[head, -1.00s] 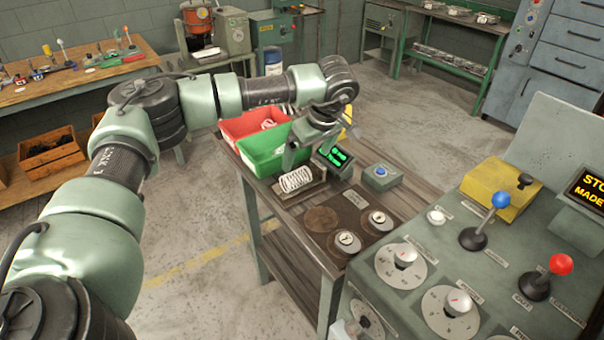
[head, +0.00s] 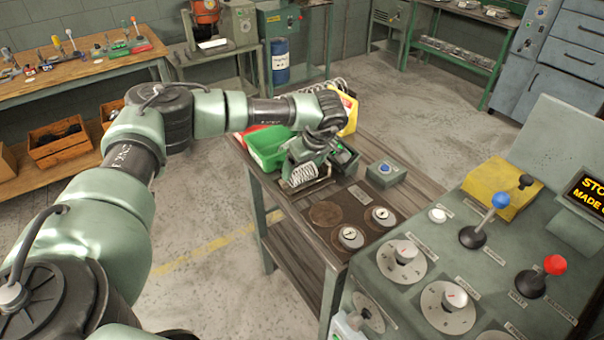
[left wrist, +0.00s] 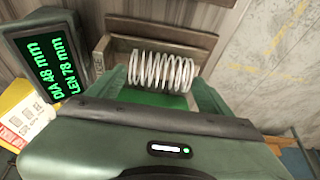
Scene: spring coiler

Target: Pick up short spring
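The short spring (head: 303,174) is a light metal coil lying in a small wooden holder (head: 318,186) on the bench. It also shows in the left wrist view (left wrist: 160,71), lying crosswise near the middle. My left gripper (head: 304,164) is low over the spring from behind. In the left wrist view my left gripper's fingers (left wrist: 162,88) stand apart, one beside each end of the spring. Contact with the spring is not clear. A readout (left wrist: 55,62) beside the holder shows DIA 48 mm and LEN 78 mm. My right gripper is not in view.
A blue-button box (head: 386,173) and two round dials are on the bench. The control console (head: 420,225) with levers fills the right front.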

